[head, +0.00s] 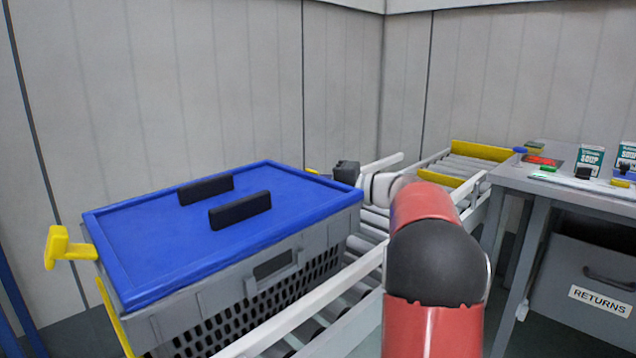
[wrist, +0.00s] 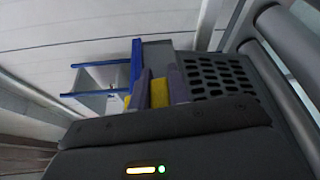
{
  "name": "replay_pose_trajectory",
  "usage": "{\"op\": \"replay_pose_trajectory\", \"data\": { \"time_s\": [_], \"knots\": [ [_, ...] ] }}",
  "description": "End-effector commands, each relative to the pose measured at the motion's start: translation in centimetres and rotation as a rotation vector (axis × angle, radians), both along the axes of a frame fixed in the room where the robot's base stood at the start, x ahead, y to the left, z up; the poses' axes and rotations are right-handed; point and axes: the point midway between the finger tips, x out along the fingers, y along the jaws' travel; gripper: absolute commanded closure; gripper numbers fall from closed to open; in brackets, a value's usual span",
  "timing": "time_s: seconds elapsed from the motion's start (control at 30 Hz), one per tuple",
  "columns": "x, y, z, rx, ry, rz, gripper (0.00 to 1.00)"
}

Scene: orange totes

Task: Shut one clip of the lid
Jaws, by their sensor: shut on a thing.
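A grey tote (head: 235,300) with perforated sides stands on the roller conveyor, with a blue lid (head: 150,240) lying on top. A yellow clip (head: 60,247) sticks outward at the lid's left end. My gripper (head: 347,172) is at the lid's far right end, and the lid partly hides it. In the wrist view my gripper (wrist: 160,91) is shut on a yellow clip (wrist: 159,94) beside the tote's perforated wall (wrist: 215,77). The blue lid edge (wrist: 136,68) shows just left of the fingers. Whether this clip is latched cannot be told.
Two black handles (head: 240,208) stand up from the lid. The conveyor (head: 470,165) runs back to a yellow end stop. A grey bench (head: 560,180) with soup boxes (head: 590,160) stands at the right, over a drawer marked RETURNS (head: 600,285). Walls close off the back.

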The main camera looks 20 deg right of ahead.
Motion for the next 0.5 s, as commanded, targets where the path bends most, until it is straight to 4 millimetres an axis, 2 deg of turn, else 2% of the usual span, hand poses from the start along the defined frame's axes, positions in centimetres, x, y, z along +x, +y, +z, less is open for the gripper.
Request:
{"op": "replay_pose_trajectory", "data": {
  "time_s": [0.2, 0.5],
  "knots": [
    [-0.14, 0.4, -0.35, 0.097, 0.037, 0.0, 1.0],
    [-0.21, 0.62, -0.47, 0.148, 0.055, 0.0, 1.0]
  ]
}}
